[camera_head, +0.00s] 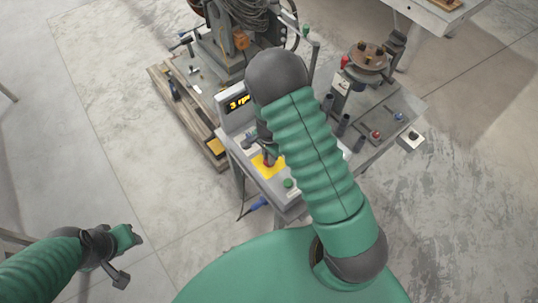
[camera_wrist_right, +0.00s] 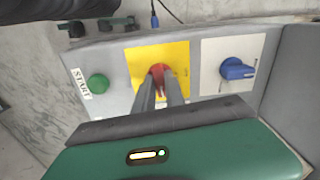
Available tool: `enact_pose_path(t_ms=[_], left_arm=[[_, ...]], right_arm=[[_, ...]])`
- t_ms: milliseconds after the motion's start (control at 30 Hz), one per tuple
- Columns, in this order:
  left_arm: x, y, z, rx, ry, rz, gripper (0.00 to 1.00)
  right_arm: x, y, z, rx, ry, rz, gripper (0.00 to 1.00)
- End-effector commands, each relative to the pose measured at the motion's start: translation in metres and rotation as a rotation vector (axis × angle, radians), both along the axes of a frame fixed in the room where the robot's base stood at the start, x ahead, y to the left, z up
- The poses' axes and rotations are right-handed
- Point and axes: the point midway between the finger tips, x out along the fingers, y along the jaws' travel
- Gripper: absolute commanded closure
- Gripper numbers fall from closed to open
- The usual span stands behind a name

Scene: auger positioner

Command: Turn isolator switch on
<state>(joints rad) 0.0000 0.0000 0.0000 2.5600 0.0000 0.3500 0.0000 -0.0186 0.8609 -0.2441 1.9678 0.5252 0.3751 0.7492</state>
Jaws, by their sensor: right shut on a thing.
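The isolator switch is a red rotary knob (camera_wrist_right: 158,70) on a yellow square plate (camera_wrist_right: 178,52) on the grey control panel. In the head view the yellow plate (camera_head: 277,171) shows just below my right gripper (camera_head: 267,157). In the right wrist view the two grey fingers of my right gripper (camera_wrist_right: 160,92) are shut on the red knob, one on each side, and hide part of it. My left gripper (camera_head: 122,255) hangs over the floor at the lower left, far from the panel; its finger opening is unclear.
A green button (camera_wrist_right: 98,84) marked START and a blue rotary switch (camera_wrist_right: 236,69) on a white plate flank the yellow plate. A display (camera_head: 238,103) stands behind the panel. A bench (camera_head: 395,105) with machine parts lies right.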

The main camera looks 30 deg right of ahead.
Motion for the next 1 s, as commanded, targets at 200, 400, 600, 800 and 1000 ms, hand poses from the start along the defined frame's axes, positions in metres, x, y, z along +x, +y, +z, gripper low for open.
enact_pose_path(t_ms=[200, 400, 600, 800, 1000], left_arm=[[0.0, 0.0, 0.0047, 0.0, 0.0, 0.0, 0.64], [0.0, 0.0, 0.0057, 0.0, 0.0, 0.0, 0.64], [0.0, 0.0, 0.0057, 0.0, 0.0, 0.0, 0.64], [0.0, 0.0, 0.0057, 0.0, 0.0, 0.0, 0.64], [0.0, 0.0, 0.0056, 0.0, 0.0, 0.0, 0.64]], right_arm=[[0.0041, -0.0021, 0.0026, -0.004, -0.011, -0.086, 1.0], [0.0042, -0.0023, 0.0022, -0.005, -0.011, -0.119, 1.0], [0.0043, -0.0023, 0.0021, -0.004, -0.012, -0.125, 1.0], [0.0043, -0.0024, 0.0022, -0.004, -0.012, -0.125, 1.0], [0.0027, -0.0016, 0.0015, -0.003, -0.008, -0.124, 0.64]])
